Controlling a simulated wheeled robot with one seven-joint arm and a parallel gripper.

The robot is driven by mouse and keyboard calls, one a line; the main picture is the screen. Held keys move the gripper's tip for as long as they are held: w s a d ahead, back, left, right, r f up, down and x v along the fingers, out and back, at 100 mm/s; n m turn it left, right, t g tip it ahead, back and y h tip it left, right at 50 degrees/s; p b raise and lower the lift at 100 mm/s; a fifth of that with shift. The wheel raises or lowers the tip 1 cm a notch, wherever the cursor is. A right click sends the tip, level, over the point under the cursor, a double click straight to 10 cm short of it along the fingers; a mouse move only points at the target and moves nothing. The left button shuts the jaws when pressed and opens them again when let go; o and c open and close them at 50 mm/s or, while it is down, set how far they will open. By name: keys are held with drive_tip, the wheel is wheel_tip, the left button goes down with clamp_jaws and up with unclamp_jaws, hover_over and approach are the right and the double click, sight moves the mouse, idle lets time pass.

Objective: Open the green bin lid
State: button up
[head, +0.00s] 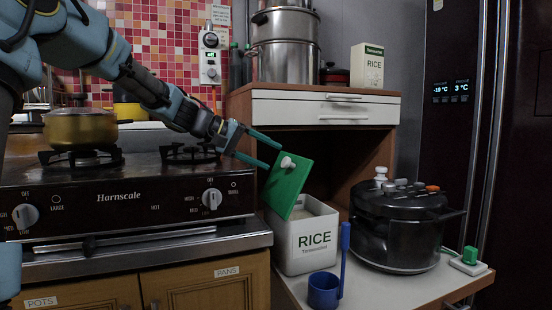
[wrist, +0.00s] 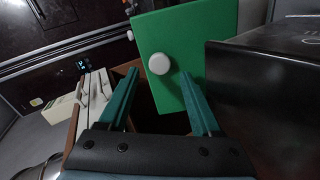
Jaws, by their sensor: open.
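The green lid (head: 288,185) stands steeply tilted above the white RICE bin (head: 310,250), its lower corner near the bin's back left rim. The bin's top is uncovered and its pale inside shows. The lid's white round knob (head: 288,162) faces my gripper (head: 276,157). My gripper is open, with its two teal fingers pointing at the lid and the knob just beyond or between the tips; I cannot tell if they touch. In the wrist view the green lid (wrist: 205,45) fills the upper middle, and its knob (wrist: 158,64) shows between the fingertips of my gripper (wrist: 158,73).
A blue cup (head: 323,290) with an upright handle stands before the bin. A black pressure cooker (head: 400,235) is to its right, with a green block (head: 470,256) beyond. The stove (head: 130,195) is at left. A wooden cabinet with a white drawer (head: 325,108) rises behind.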

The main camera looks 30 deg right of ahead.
drive_tip(key=v, duration=0.7)
drive_tip(key=shift+d+p, duration=0.1)
drive_tip(key=shift+p, duration=0.25)
drive_tip(key=shift+c, duration=0.2)
